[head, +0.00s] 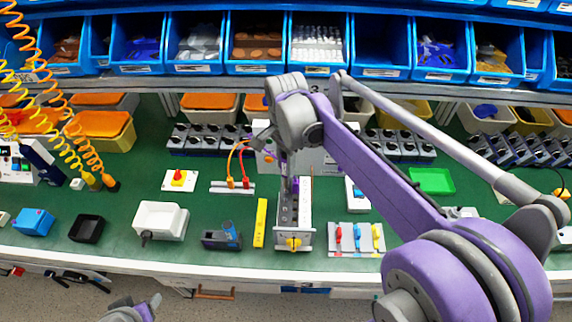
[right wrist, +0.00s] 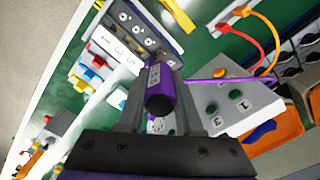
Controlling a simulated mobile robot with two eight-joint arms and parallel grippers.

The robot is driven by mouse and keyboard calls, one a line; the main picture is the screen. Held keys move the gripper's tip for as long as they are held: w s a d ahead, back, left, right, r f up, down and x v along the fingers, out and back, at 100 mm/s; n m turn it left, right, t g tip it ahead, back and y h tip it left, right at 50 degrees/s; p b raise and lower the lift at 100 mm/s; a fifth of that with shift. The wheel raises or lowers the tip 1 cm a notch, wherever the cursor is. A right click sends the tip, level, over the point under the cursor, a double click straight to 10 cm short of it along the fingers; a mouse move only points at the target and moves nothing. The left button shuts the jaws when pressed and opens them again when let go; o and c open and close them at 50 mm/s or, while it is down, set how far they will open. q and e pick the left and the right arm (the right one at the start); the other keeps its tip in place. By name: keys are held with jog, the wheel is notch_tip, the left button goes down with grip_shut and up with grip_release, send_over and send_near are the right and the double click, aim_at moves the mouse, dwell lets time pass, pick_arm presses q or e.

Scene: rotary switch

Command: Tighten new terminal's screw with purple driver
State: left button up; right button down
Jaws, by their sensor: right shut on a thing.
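My right gripper (head: 287,165) is above the switch fixture (head: 293,238) at the middle of the bench. In the right wrist view the gripper (right wrist: 158,112) is shut on the handle of the purple driver (right wrist: 161,88). The driver's tip and the screw are hidden behind the handle and fingers. A grey terminal block (right wrist: 135,28) with round screw heads and a white numbered strip lies just beyond the driver. I cannot tell which terminal is new, or whether the tip touches a screw. My left gripper (head: 148,303) is only partly visible at the bottom edge.
A grey box with coloured buttons (right wrist: 232,105) stands close beside the gripper. A yellow bar (head: 260,223), a blue-and-black device (head: 222,237) and a tray with red, blue and yellow pieces (head: 355,252) flank the fixture. Orange and red cables (head: 238,178) stand left. Bins line the back.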

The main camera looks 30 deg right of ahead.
jog(key=shift+r+p, duration=0.75)
jog(key=shift+r, duration=1.05)
pick_arm(q)
jog(key=shift+w+r, duration=0.35)
jog(key=shift+r, duration=0.3)
jog(key=shift+w+r, duration=0.3)
jog(key=shift+r, duration=0.3)
pick_arm(e)
jog(key=shift+f, duration=0.1)
